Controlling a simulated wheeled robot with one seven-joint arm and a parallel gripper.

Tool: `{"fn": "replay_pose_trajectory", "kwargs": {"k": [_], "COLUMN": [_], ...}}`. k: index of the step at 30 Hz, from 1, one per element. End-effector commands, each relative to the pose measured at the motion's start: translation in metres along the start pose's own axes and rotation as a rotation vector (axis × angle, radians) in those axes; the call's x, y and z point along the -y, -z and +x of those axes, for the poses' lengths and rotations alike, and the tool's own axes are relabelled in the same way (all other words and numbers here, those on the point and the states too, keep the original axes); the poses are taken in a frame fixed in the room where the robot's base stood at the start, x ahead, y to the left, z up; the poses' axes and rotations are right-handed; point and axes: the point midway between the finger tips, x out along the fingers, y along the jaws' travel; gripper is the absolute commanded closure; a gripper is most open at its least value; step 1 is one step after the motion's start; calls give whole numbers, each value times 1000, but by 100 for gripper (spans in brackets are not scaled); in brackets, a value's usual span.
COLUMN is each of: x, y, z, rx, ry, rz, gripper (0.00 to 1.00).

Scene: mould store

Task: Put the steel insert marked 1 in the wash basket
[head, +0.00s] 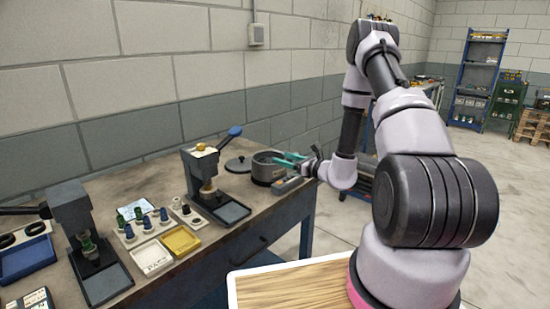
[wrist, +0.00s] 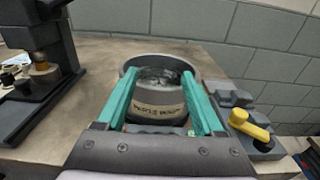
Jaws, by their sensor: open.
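My gripper (head: 283,158) has teal fingers and is at the round grey pot (head: 264,168) at the bench's far end. In the wrist view my gripper (wrist: 160,77) is open, its fingers spread to either side of the pot (wrist: 158,113) in the picture; nothing shows held between them. The pot is open at the top, with dark, mottled contents and lettering on its front that I cannot read surely. I cannot tell whether the pot is the wash basket. I cannot pick out the steel insert marked 1; no such mark is legible.
A dark round lid (head: 238,164) lies left of the pot. A grey block with a yellow handle (wrist: 248,124) is close right of the pot.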

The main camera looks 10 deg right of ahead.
Motion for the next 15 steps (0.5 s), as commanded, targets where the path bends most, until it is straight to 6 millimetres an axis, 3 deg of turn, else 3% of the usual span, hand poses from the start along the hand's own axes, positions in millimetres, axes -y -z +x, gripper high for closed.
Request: {"fn": "replay_pose_trajectory", "kwargs": {"k": [6, 11, 15], "x": [1, -1, -21], "y": [-1, -5, -42], "z": [-37, -47, -42], "rx": [2, 5, 23], "ry": [3, -10, -120], "rz": [1, -8, -70], "gripper": [31, 31, 31]}}
